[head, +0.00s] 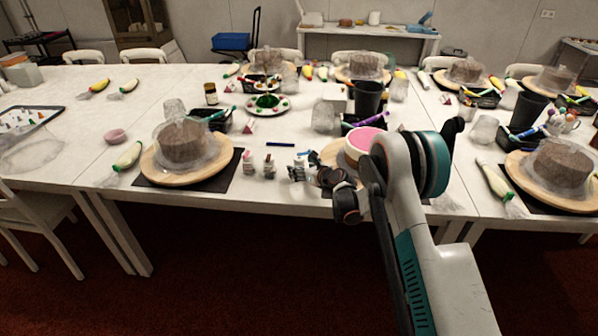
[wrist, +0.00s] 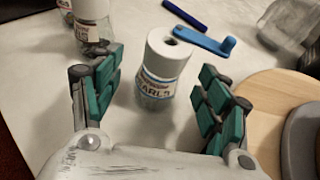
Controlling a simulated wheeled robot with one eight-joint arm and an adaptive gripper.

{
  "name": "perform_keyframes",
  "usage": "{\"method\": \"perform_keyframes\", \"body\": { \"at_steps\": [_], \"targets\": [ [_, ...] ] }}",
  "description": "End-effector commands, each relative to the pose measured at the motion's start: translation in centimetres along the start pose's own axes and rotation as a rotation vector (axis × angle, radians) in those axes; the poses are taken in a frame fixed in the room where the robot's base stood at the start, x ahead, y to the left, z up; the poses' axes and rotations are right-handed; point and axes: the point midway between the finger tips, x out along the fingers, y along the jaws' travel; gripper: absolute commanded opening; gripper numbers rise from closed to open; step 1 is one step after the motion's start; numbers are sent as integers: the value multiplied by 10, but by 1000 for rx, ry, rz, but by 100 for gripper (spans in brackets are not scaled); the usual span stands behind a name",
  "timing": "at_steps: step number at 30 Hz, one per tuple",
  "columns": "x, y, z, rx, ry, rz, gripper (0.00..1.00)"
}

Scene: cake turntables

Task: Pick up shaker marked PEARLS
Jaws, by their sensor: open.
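The shaker marked PEARLS (wrist: 158,82) stands upright on the white table in the wrist view, a clear jar with a white top and a label whose visible letters read "EARLS". My gripper (wrist: 157,78) is open, with one finger to each side of the shaker and visible gaps between. Nothing is held. In the head view the shaker (head: 297,171) stands near the table's front edge, just left of my gripper (head: 322,168), which partly blocks the view there.
Two more shakers (head: 249,162) (head: 268,166) stand to the left. A blue-handled tool (wrist: 205,42) lies just behind the PEARLS shaker, with a blue pen (wrist: 184,15) beyond. A wooden turntable (wrist: 258,88) is close on the right.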

Motion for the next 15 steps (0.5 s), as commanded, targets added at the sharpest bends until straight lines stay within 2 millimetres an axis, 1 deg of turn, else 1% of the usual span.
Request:
{"method": "perform_keyframes", "body": {
  "at_steps": [1, 3, 6, 14, 15],
  "targets": [
    [10, 0, -3, -1, 0, 1, 70],
    [18, 0, -2, -1, 0, 1, 70],
    [25, 0, -1, -1, 0, 0, 70],
    [26, -1, 0, -1, 0, -1, 70],
    [26, -1, 0, -1, 0, -1, 60]
  ]
}}
